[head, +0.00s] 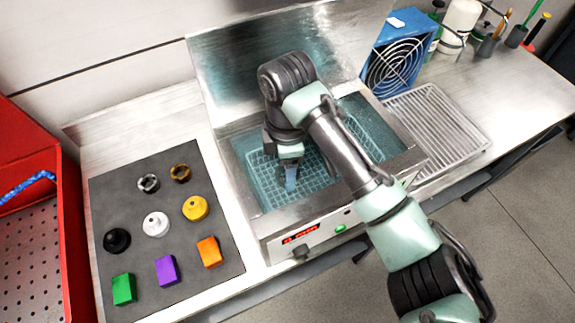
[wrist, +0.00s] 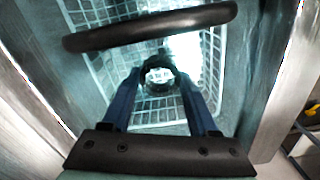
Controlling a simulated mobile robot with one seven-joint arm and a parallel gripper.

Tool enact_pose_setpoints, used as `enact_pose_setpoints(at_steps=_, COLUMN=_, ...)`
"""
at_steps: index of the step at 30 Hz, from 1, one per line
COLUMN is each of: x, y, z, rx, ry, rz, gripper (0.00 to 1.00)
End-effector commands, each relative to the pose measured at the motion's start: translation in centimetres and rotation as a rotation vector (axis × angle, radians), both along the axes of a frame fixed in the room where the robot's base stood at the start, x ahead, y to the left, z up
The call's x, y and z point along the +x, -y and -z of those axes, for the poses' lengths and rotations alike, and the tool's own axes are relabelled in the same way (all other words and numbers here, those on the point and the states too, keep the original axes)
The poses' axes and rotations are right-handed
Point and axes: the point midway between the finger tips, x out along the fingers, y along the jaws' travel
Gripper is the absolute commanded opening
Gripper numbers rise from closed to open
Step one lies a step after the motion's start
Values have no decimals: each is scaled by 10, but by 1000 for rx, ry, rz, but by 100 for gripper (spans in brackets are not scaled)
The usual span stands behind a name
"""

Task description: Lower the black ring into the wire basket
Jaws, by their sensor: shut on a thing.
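My gripper (head: 290,184) points down into the open steel tank, over the wire basket (head: 262,182). In the wrist view its two blue fingers (wrist: 158,84) close in on the black ring (wrist: 157,62) and are shut on it. A pale patch shows through the ring's opening. The basket's mesh (wrist: 103,70) lies beyond the ring and around it. I cannot tell whether the ring touches the basket floor. In the head view the ring is hidden or too small to make out.
The tank's steel rim (head: 240,203) surrounds the basket. A dark mat (head: 130,210) at left holds several caps, ring-like parts and coloured blocks. A red bin (head: 62,250) stands at far left. A blue fan box (head: 398,50) and a wire drying rack (head: 440,125) are at right.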

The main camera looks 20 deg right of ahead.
Motion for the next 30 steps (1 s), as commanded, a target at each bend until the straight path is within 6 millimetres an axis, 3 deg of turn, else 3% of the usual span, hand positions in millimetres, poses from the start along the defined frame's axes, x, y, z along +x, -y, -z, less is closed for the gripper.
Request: enact_pose_setpoints(at_steps=30, x=0, y=0, z=16, rx=0, ry=0, rz=0, gripper=0)
